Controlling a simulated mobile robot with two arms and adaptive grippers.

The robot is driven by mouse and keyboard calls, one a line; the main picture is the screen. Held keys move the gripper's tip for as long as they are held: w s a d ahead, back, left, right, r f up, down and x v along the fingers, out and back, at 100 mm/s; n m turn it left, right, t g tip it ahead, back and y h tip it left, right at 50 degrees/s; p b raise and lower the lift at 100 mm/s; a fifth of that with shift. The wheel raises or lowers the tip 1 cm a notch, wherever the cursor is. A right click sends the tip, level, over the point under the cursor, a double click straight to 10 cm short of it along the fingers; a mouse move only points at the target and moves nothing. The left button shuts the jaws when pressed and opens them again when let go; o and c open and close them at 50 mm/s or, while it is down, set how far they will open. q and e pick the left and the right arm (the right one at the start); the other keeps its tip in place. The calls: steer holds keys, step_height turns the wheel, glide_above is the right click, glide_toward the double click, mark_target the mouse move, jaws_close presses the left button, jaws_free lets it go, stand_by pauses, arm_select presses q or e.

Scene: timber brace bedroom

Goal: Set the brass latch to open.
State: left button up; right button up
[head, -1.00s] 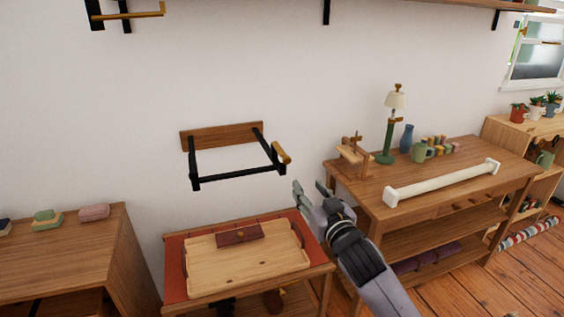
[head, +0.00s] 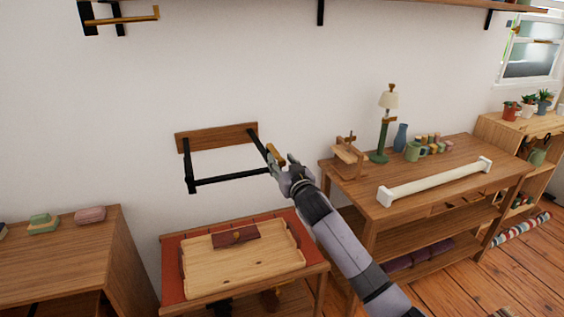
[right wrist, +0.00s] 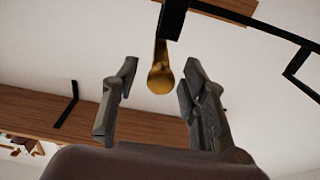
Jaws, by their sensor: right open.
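The brass latch (head: 273,154) sits at the right arm of a black bracket (head: 232,178), which stands out from a wooden wall board (head: 217,137). My right gripper (head: 284,166) is right beside the latch in the head view and covers part of it. In the right wrist view the rounded end of the brass latch (right wrist: 160,78) shows between the two open fingers (right wrist: 159,92), with a gap on both sides. The fingers are not closed on it. My left gripper is out of view.
Below the bracket, a wooden tray (head: 190,285) lies on a small table with a red top. A side table (head: 440,170) with a lamp (head: 384,130) and a white bar stands to the right. Another black bracket with a brass bar (head: 130,18) is at upper left.

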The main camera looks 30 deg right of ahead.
steer(key=shift+c, duration=0.5)
steer(key=shift+w, duration=0.1)
jaws_close()
stand_by(0.4)
